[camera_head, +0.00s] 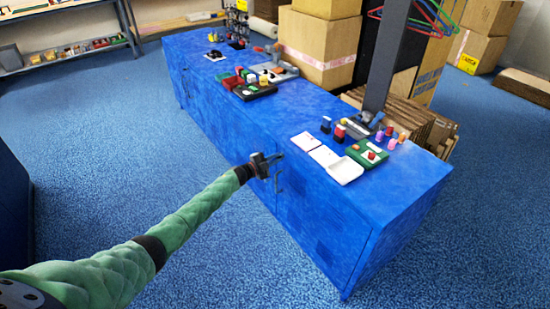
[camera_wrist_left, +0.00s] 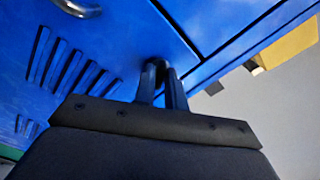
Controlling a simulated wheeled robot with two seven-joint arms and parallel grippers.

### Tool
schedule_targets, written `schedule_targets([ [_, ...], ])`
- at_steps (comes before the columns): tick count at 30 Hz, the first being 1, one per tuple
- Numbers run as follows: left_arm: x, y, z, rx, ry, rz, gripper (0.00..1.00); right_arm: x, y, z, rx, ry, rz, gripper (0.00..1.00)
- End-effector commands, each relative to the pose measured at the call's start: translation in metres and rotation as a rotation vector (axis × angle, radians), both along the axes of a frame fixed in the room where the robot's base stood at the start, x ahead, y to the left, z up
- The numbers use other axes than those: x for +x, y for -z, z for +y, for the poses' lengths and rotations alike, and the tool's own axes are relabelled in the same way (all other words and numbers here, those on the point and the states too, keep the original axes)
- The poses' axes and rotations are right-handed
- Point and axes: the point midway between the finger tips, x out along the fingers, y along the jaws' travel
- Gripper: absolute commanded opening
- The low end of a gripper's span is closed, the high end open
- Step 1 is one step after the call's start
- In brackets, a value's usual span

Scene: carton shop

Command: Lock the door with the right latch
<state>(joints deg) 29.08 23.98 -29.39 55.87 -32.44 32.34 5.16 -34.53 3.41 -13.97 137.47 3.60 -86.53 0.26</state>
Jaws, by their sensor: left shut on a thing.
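The blue cabinet door (camera_head: 318,222) is on the long front of the blue cabinet (camera_head: 408,192), and it looks closed. My left gripper (camera_head: 274,160) is at the cabinet's upper front edge, beside a dark handle (camera_head: 278,184). In the left wrist view my left gripper's fingers (camera_wrist_left: 163,72) are close together against the blue front, near a panel seam. They are shut on a small part, which appears to be the latch; the fingers hide most of it. A curved metal handle (camera_wrist_left: 78,8) and vent slots show to the left there. My right gripper is not in view.
The cabinet top holds white trays (camera_head: 345,170), a green tray (camera_head: 368,152) and several small coloured items. A dark post (camera_head: 384,65) and cardboard boxes (camera_head: 318,42) stand behind. The blue floor in front is clear.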

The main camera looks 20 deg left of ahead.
Motion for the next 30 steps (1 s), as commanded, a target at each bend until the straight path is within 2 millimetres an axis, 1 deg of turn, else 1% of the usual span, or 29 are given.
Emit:
schedule_targets([
  [1,0.0,-0.001,0.0,-0.033,0.0,0.028,0.0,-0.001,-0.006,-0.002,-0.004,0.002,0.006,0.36],
  [6,0.0,0.0,0.0,-0.161,0.0,0.128,0.0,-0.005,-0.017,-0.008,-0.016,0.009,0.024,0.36],
  [14,0.0,-0.001,0.0,-0.355,0.0,0.28,0.0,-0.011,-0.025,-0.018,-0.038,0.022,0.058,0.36],
  [22,0.0,0.0,0.0,-0.55,0.0,0.431,0.0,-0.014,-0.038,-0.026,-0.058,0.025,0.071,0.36],
  [30,0.0,0.0,0.0,-0.702,0.001,0.548,0.0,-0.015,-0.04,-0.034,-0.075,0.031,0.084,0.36],
])
